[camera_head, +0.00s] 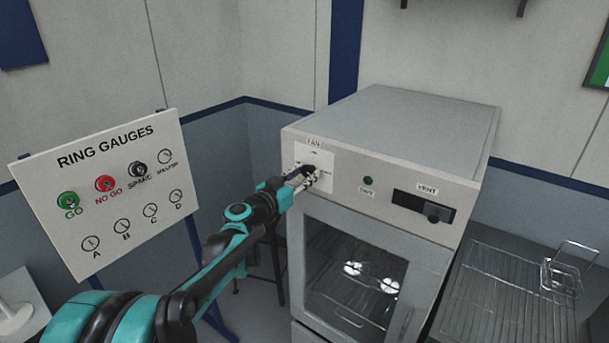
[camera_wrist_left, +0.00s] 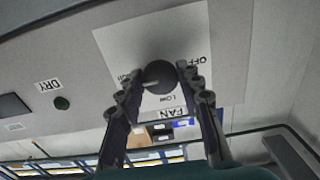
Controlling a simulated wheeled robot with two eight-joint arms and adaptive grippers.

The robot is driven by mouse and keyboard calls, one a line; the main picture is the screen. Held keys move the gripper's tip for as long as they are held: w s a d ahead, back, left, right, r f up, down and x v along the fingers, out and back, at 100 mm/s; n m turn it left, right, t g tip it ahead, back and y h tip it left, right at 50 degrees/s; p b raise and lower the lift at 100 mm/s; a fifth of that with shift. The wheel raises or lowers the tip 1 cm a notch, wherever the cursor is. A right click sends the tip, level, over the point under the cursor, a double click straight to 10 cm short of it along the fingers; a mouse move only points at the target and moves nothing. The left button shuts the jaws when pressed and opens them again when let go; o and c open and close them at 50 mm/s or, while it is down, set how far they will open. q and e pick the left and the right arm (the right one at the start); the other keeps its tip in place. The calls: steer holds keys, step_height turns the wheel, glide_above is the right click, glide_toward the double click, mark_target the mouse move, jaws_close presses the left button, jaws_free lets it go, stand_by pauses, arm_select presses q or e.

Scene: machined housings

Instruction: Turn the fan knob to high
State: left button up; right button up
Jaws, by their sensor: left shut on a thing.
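The round black fan knob (camera_head: 309,170) sits on a white plate (camera_head: 318,157) marked FAN, at the upper left of the oven front. In the left wrist view the knob (camera_wrist_left: 160,76) shows between the fingers, with the plate (camera_wrist_left: 222,50) upside down. OFF and LOW are readable there; another label left of the knob is partly hidden. My left gripper (camera_head: 302,177) reaches the knob from the front left. In the wrist view its two fingers (camera_wrist_left: 160,88) are shut on the knob's sides. The knob's pointer setting is not clear. My right gripper is not in view.
The grey oven (camera_head: 400,120) has a green DRY lamp (camera_head: 368,180), a VENT slider (camera_head: 424,206) and a glass door (camera_head: 350,265) below. A ring gauge board (camera_head: 110,195) stands left of my arm. A wire rack (camera_head: 500,290) is at right.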

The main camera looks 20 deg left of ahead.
arm_select(q)
steer(key=o, duration=1.2)
steer(key=shift+c, duration=0.2)
steer(key=shift+s, duration=0.1)
steer(key=v, duration=1.2)
steer(key=shift+d, duration=0.1)
